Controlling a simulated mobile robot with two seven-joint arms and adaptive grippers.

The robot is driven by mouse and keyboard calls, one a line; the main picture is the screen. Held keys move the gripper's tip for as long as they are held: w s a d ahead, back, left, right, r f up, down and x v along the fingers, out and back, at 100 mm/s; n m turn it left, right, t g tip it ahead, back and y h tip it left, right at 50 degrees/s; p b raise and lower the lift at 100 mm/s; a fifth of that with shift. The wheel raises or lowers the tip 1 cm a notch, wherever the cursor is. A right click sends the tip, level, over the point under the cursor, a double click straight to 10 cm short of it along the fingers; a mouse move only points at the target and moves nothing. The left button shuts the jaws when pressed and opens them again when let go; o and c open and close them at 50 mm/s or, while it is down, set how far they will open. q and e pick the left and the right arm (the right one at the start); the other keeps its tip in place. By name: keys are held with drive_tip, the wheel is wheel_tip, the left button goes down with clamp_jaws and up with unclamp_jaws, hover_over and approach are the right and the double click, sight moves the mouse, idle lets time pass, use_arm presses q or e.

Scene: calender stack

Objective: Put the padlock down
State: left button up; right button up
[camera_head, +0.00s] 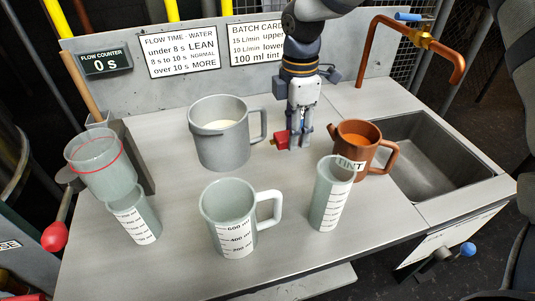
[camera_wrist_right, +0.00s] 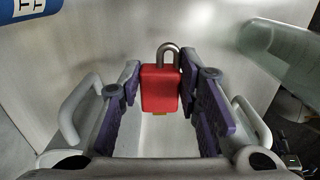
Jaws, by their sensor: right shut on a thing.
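The red padlock (camera_head: 281,138) is at my right gripper (camera_head: 295,140), low over the grey worktop between the large grey jug and the brown TINT pot. In the right wrist view the padlock (camera_wrist_right: 159,90) sits between the two purple-padded fingers of my right gripper (camera_wrist_right: 160,98), with its metal shackle pointing up the picture. The gripper is shut on it. I cannot tell whether the padlock touches the worktop. My left gripper is not in view.
The grey jug (camera_head: 205,145) stands left of the gripper and the TINT pot (camera_head: 352,160) right of it. A measuring jug (camera_head: 225,225) and a tall measuring cup (camera_head: 327,205) stand in front. A sink (camera_head: 425,170) is at right. Worktop (camera_head: 285,180) between them is clear.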

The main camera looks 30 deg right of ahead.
sight(291, 169)
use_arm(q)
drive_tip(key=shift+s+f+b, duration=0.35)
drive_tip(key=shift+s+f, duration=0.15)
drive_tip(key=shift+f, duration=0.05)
use_arm(e)
wheel_tip(291, 169, down, 8)
drive_tip(key=shift+f, duration=0.25)
clamp_jaws()
drive_tip(key=shift+f, duration=0.1)
drive_tip(key=o, duration=1.2)
unclamp_jaws()
wheel_tip(291, 169, up, 12)
drive_tip(key=shift+w+r+p, duration=0.1)
drive_tip(key=shift+p, duration=0.55)
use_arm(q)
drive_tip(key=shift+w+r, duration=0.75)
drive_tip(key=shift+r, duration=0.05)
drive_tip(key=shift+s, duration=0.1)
